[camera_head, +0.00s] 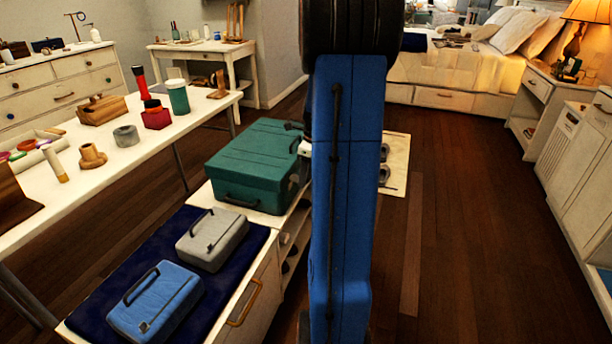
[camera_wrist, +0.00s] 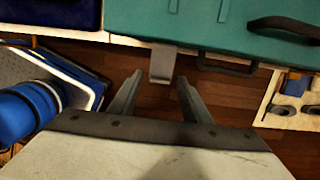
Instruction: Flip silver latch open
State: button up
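The silver latch (camera_wrist: 162,64) is a small grey plate at the edge of the teal case (camera_wrist: 235,38) in the wrist view. The teal case (camera_head: 250,165) sits closed on a white cabinet in the head view, left of my blue arm. My gripper (camera_wrist: 156,86) is open in the wrist view, with its two fingers apart. The latch shows just beyond and between the fingertips, and nothing is held. I cannot tell whether a finger touches it. In the head view my arm hides the case's right side, and I cannot make out the latch there.
A grey case (camera_head: 212,240) and a blue case (camera_head: 155,302) lie on a navy cloth (camera_head: 95,300) nearer on the cabinet. A dark handle (camera_wrist: 228,68) sticks out beside the latch. A long white table (camera_head: 85,195) with several items stands left. Wood floor on the right is open.

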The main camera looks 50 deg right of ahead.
jog(key=shift+r, duration=0.15)
notch_tip(320, 180, up, 17)
jog(key=s+d, duration=0.1)
jog(key=s, duration=0.1)
jog(key=shift+s, duration=0.3)
dwell(0.7)
jog(key=s+a+r+n+t, duration=0.1)
jog(key=s+a+n, duration=0.1)
jog(key=a+n, duration=0.8)
jog(key=s+a+n, duration=0.2)
jog(key=a+n, duration=0.3)
jog(key=a, duration=0.9)
jog(key=s+a+f+n+t, duration=0.1)
jog(key=s+a+f+n, duration=0.2)
jog(key=s+a+n, duration=0.3)
jog(key=s+a+f+n+t, duration=0.1)
jog(key=s+a+f+n, duration=0.2)
jog(key=s+a+n, duration=0.3)
jog(key=a+n, duration=0.2)
jog(key=n, duration=0.2)
jog(key=shift+s+f+n+h, duration=0.15)
jog(key=shift+s+n+h, duration=0.05)
jog(key=shift+n+h, duration=0.1)
